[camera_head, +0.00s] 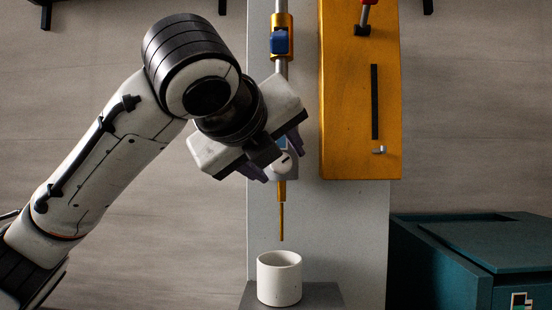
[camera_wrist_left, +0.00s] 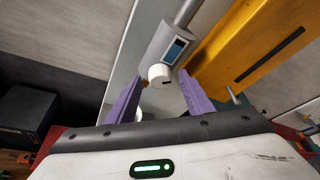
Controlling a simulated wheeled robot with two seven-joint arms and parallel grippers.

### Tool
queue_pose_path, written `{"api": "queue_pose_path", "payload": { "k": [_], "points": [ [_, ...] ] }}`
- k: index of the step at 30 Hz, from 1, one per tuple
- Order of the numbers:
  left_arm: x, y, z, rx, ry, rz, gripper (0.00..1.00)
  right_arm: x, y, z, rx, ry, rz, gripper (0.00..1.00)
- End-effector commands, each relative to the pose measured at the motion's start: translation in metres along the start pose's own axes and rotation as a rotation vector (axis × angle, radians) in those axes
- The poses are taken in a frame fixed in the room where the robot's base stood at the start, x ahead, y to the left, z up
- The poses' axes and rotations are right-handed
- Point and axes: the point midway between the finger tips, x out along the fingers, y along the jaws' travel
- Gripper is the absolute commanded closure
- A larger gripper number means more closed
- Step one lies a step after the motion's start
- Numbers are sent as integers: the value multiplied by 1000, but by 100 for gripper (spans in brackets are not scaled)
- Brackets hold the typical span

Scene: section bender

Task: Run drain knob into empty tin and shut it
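The white round drain knob (camera_head: 284,162) sits on the drain line, above a thin brass spout (camera_head: 282,220). In the left wrist view the knob (camera_wrist_left: 159,73) faces me, below a grey housing with a small blue display (camera_wrist_left: 175,50). My left gripper (camera_head: 280,165) is open, its two purple fingers pointing at the knob, one on either side of it. Whether they touch it I cannot tell. The white tin (camera_head: 279,288) stands upright under the spout; its floor is mostly hidden. No stream shows from the spout. My right gripper is not in view.
The tin stands on a grey ledge (camera_head: 327,295). A yellow panel (camera_head: 345,100) with a red-tipped lever (camera_head: 366,14) is right of the pipe. A brass fitting with a blue part (camera_head: 280,42) is higher up. A teal cabinet (camera_head: 480,240) stands at lower right.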

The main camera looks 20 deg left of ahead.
Motion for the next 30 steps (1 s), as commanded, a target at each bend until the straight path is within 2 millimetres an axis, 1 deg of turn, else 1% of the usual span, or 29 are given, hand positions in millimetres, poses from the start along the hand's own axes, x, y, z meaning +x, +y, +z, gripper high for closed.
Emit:
{"api": "queue_pose_path", "payload": {
  "k": [7, 11, 14, 22, 26, 30],
  "points": [
    [0, 0, 0, -1, -1, -1, 53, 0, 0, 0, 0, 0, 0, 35],
    [-8, 0, 0, -1, -3, -3, 53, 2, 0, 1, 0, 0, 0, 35],
    [-24, 0, 0, 1, -3, -5, 53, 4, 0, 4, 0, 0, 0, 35],
    [-79, 0, -1, 1, -3, -5, 53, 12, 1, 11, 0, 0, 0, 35],
    [-94, 0, 1, 1, -5, -3, 53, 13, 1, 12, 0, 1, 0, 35],
    [-102, 0, 0, 0, -2, -1, 53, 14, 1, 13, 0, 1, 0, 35]
  ]
}}
